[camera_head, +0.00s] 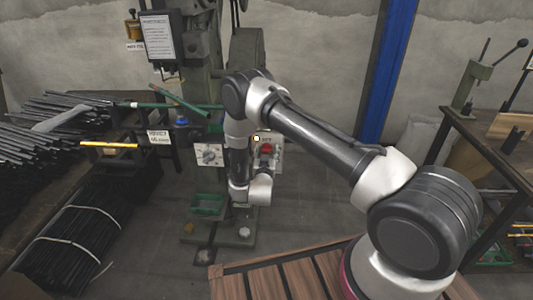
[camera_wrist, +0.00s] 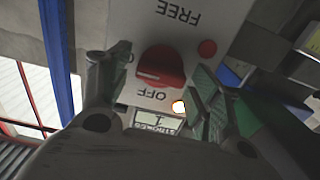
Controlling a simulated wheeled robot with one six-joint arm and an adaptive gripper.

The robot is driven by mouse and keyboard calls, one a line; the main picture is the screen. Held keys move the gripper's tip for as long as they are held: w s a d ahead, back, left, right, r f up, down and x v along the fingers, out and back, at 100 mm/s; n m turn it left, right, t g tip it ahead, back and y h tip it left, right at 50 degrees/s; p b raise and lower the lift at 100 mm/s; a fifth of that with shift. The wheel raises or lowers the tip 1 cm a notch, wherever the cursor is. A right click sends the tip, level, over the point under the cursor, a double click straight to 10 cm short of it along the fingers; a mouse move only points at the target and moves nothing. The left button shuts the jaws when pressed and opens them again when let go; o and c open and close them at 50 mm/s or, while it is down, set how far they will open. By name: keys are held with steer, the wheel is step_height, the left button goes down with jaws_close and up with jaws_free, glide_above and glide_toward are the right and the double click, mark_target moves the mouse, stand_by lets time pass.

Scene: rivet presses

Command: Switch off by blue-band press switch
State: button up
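The press switch is a red rotary knob (camera_wrist: 160,68) on a pale panel (camera_wrist: 205,15). FREE and OFF labels show upside down on either side of it, and a white mark on the knob points left in the wrist view. My gripper (camera_wrist: 161,60) is open, with one finger on each side of the knob; I cannot tell whether either touches it. In the head view the knob (camera_head: 266,148) shows beside my arm, on the green-grey press (camera_head: 200,65) with a blue band (camera_head: 182,123).
A red button (camera_wrist: 207,48) and a small STROKES display (camera_wrist: 157,122) are on the panel near my fingers. A second dial plate (camera_head: 209,155) is left of my arm. Dark rod bundles (camera_head: 75,235) lie left. A slatted wooden top (camera_head: 290,278) is in front.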

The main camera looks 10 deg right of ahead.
steer(key=c, duration=0.7)
steer(key=shift+n, duration=0.3)
steer(key=n, duration=0.3)
steer(key=shift+n, duration=0.4)
steer(key=n, duration=0.4)
steer(key=shift+a+f, duration=0.1)
steer(key=shift+a, duration=0.05)
steer(key=n, duration=0.5)
steer(key=shift+f+n, duration=0.1)
steer(key=shift+n, duration=2.2)
